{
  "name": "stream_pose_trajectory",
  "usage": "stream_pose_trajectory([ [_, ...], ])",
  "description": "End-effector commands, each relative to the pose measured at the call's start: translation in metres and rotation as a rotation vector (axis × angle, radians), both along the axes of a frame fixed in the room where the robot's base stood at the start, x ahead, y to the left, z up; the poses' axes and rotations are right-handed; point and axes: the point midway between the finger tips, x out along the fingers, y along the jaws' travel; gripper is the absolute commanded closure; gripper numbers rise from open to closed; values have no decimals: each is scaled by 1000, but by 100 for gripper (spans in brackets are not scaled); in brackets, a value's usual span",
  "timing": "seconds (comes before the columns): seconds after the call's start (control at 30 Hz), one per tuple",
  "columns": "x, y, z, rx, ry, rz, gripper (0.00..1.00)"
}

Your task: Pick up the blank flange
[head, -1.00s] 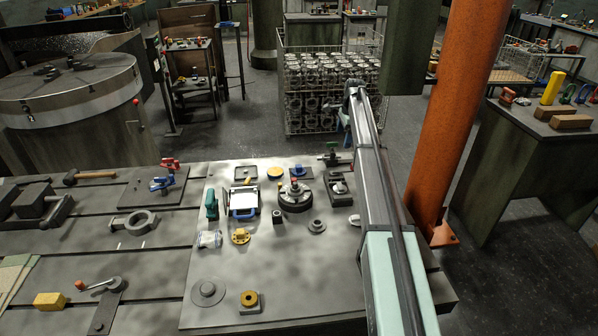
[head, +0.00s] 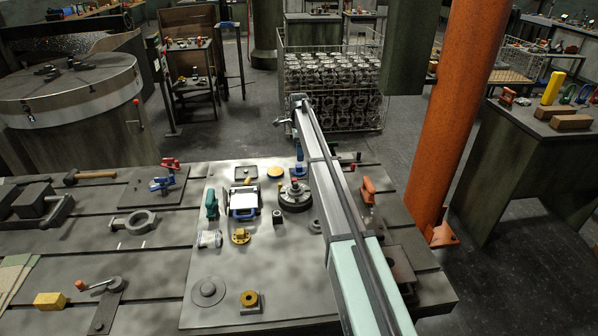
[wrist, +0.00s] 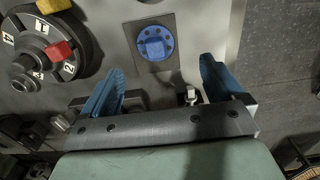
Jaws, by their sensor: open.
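A small round blue flange (wrist: 155,43) with bolt holes and a raised square centre sits on a dark rectangular plate in the wrist view. It looks like the blank flange, though nothing labels it. In the head view the blue flange (head: 297,171) is near the back of the grey plate, partly mixed with my gripper's blue fingers. My gripper (wrist: 163,80) is open and empty. Its fingers lie below the flange in the wrist picture, to either side, and do not touch it. In the head view my gripper (head: 299,152) hangs over the back of the plate.
Yellow flange (head: 240,236) and a yellow disc (head: 275,172) are nearby. An orange-handled fixture (head: 368,190) is right of my arm.

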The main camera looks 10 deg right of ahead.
Motion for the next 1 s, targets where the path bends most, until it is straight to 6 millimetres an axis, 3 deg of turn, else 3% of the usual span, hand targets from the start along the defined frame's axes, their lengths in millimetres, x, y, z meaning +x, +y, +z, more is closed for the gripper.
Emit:
stream_pose_trajectory([
  [0.1, -1, 0, -20, 0, 2, 0, 5],
  [0.47, -4, 0, -44, 0, 1, 0, 5],
  [0.73, -8, 0, -78, 0, 2, 0, 5],
  [1.0, -8, 0, -84, 0, 0, 0, 5],
])
